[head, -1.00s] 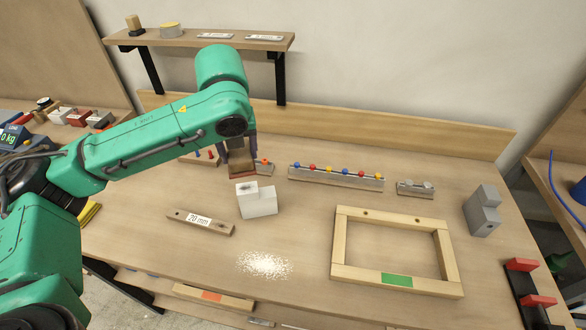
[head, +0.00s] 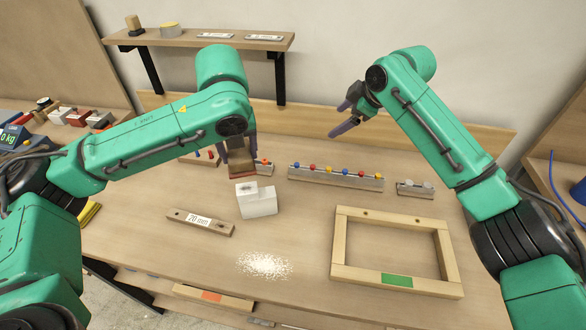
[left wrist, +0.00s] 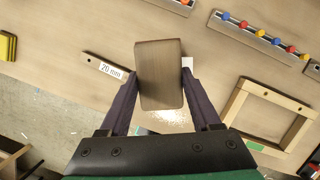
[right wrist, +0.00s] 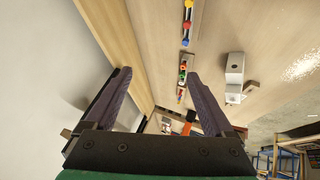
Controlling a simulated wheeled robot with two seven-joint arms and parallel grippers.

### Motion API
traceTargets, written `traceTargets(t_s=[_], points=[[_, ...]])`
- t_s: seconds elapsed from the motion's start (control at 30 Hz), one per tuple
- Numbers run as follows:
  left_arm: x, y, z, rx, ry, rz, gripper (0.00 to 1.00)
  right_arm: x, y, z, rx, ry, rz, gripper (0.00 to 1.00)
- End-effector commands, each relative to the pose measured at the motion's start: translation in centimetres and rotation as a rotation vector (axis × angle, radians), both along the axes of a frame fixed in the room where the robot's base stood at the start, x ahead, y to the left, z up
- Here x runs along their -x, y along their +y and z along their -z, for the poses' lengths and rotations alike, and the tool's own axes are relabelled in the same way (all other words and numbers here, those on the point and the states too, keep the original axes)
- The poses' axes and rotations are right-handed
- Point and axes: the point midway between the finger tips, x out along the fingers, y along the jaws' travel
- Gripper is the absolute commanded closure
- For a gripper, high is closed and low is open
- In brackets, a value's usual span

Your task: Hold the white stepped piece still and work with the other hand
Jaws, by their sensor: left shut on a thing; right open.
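The white stepped piece (head: 257,201) stands on the table, left of the wooden frame. In the left wrist view only a bit of it (left wrist: 187,63) shows past the held block. It also shows in the right wrist view (right wrist: 235,70). My left gripper (left wrist: 159,78) is shut on a brown block (left wrist: 159,60) with a reddish underside, seen in the head view (head: 241,162) just above and behind the white piece. I cannot tell whether block and piece touch. My right gripper (head: 338,120) is open and empty, raised near the back wall; its fingers (right wrist: 158,78) are spread.
White powder (head: 263,265) lies in front of the white piece. A bar labelled 20 mm (head: 200,222) lies left of it. The wooden frame (head: 345,240) lies to the right. Behind are a rail with coloured knobs (head: 336,178) and a small metal holder (head: 415,190).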

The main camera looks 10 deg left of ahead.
Motion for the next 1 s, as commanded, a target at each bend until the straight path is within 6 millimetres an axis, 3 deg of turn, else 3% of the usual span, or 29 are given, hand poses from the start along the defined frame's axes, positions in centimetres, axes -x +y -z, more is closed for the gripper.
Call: traceTargets(t_s=[0.03,0.1,0.2,0.3,0.47,0.8,1.0], points=[[0.0,0.0,0.0,0.000,-0.001,0.000,1.00,2.1,2.3,1.6,0.038,0.034,-0.095,0.12],[0.0,0.0,0.0,0.000,-0.001,0.000,1.00,5.2,5.0,3.9,0.088,0.084,-0.229,0.12],[0.0,0.0,0.0,0.000,-0.001,0.000,1.00,9.1,7.5,6.3,0.145,0.141,-0.386,0.12],[0.0,0.0,0.0,0.000,-0.001,0.000,1.00,11.4,8.6,7.7,0.177,0.176,-0.476,0.12],[0.0,0.0,0.0,0.000,-0.001,0.000,1.00,12.3,9.3,9.0,0.187,0.192,-0.510,0.12],[0.0,0.0,0.0,0.000,-0.001,0.000,1.00,12.6,12.4,15.9,0.187,0.193,-0.505,0.12],[0.0,0.0,0.0,0.000,-0.001,0.000,1.00,12.6,13.6,18.7,0.184,0.189,-0.503,0.12]])
